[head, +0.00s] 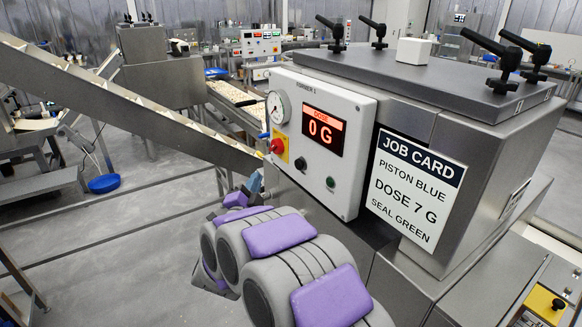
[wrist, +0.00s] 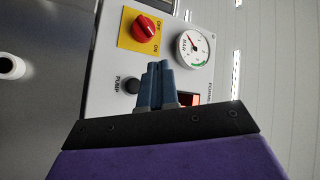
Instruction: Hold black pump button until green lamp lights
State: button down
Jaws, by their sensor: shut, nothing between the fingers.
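The black pump button (head: 300,163) is on the white front panel (head: 343,101) of the machine, below the red knob. It also shows in the wrist view (wrist: 132,86), beside the word PUMP. The small round lamp (head: 330,182) to its right looks dark green and unlit. My gripper (head: 255,182) is at the panel's lower left edge in the head view, apart from the button. In the wrist view its blue fingers (wrist: 158,68) are shut and empty, just right of the button. They and the gripper body hide part of the panel.
The panel carries a red knob on yellow (head: 278,147), a gauge (head: 278,107) and a display (head: 323,130) reading 0 G. A job card (head: 414,188) reads piston blue, dose 7 g, seal green. A sloping conveyor (head: 120,100) runs close on the left.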

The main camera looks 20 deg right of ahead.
aim_at(298, 165)
jog(key=w+d+b, duration=0.1)
jog(key=w+d, duration=0.1)
jog(key=d, duration=0.6)
jog(key=shift+w, duration=0.15)
jog(key=shift+w, duration=0.1)
jog(key=shift+d, duration=0.95)
jog(key=shift+a, duration=0.15)
jog(key=shift+a, duration=0.35)
